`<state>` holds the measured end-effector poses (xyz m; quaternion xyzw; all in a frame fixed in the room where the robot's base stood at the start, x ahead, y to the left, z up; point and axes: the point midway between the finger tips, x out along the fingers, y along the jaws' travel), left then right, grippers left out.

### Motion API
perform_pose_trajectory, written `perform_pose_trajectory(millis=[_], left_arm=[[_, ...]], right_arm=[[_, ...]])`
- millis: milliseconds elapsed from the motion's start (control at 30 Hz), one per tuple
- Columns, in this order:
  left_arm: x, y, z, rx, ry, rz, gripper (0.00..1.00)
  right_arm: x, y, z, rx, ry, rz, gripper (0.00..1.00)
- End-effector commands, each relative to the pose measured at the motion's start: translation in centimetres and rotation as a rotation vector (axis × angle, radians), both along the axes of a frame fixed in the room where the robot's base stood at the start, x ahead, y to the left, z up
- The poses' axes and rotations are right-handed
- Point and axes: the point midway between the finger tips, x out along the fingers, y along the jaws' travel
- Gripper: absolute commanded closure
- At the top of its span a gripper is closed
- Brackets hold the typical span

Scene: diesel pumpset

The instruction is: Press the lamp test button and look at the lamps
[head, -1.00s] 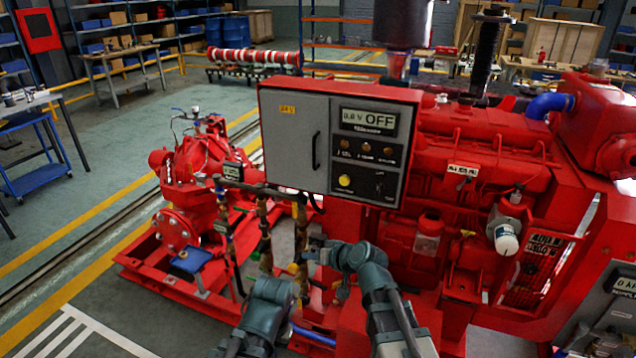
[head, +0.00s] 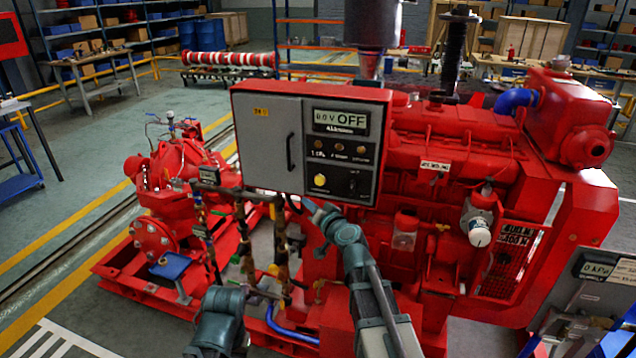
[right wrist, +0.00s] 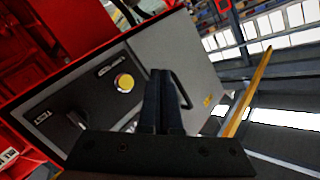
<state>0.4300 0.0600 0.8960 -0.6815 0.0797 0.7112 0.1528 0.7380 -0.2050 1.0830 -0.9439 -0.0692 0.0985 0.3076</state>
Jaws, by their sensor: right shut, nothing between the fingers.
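Below are three small, dull amber lamps (head: 338,148); none looks clearly lit. A yellow round button (head: 319,180) sits at the panel's lower left, beside a black rotary knob (head: 353,184). The button (right wrist: 124,83) and knob (right wrist: 77,120) also show in the right wrist view; the button's label is too small to read surely. My right gripper (head: 309,206) is shut and empty, just below the button; its fingers (right wrist: 161,74) appear apart from it. My left gripper (head: 262,294) is low; its jaws are unclear.
The red engine (head: 450,160) stands right of the box and the red pump (head: 165,180) at its left. Pipes with brass valves (head: 240,235) stand below the box. A handle (head: 290,152) projects from the box door. Open floor lies at the left.

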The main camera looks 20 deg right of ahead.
Motion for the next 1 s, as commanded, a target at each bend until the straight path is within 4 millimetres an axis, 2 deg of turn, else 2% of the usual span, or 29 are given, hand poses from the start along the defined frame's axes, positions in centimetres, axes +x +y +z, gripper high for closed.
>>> perform_pose_trajectory(millis=[267,800,1000], left_arm=[[0.0,0.0,0.0,0.0,0.0,0.0,1.0],[0.0,0.0,0.0,0.0,0.0,0.0,1.0],[0.0,0.0,0.0,0.0,0.0,0.0,1.0]], right_arm=[[1.2,-0.7,0.0,-0.001,0.0,0.0,1.0],[6.7,-4.4,0.0,-0.001,0.001,0.001,1.0],[7.3,-4.9,0.0,-0.001,0.001,0.001,1.0]])
